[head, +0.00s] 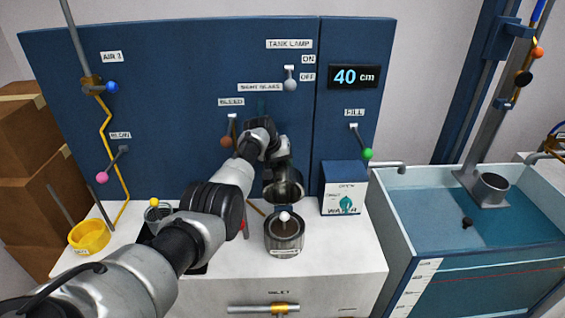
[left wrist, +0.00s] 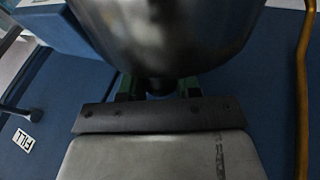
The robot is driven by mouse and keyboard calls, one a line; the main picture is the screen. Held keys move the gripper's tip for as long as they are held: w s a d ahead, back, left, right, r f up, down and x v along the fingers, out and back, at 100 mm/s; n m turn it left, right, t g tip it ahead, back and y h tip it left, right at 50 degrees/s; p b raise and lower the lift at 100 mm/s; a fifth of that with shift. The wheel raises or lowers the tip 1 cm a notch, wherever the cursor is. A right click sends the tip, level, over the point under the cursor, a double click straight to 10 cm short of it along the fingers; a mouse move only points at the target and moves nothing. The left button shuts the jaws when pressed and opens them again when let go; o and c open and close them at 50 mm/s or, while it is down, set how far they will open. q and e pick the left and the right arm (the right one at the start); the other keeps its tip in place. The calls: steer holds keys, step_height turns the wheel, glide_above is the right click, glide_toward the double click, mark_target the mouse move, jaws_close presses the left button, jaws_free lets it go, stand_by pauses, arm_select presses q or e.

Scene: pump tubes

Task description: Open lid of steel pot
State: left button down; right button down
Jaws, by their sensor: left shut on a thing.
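The steel pot (head: 285,242) stands on the white counter and its mouth shows from above, with a brownish inside. A small white ball (head: 284,216) shows at its rim. A dark steel rounded piece, which looks like the lid (head: 284,186), is above and behind the pot, tilted up off the mouth. My left gripper (left wrist: 158,88) is shut on a dark knob under this shiny steel dome (left wrist: 165,35) in the left wrist view. In the head view its fingertips are hidden. My right gripper is not in view.
A yellow bowl (head: 89,238) is at the left. Behind is the blue panel (head: 170,80) with levers. A water tank (head: 445,255) is at the right.

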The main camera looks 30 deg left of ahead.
arm_select(q)
steer(key=c, duration=0.8)
jaws_free()
steer(key=shift+a+f, duration=0.1)
steer(key=shift+s+a+r+p, duration=0.1)
steer(key=shift+s+r+p, duration=0.15)
steer(key=shift+r, duration=0.45)
steer(key=b+v, duration=0.1)
steer(key=v, duration=0.8)
steer(key=shift+s+r, duration=0.1)
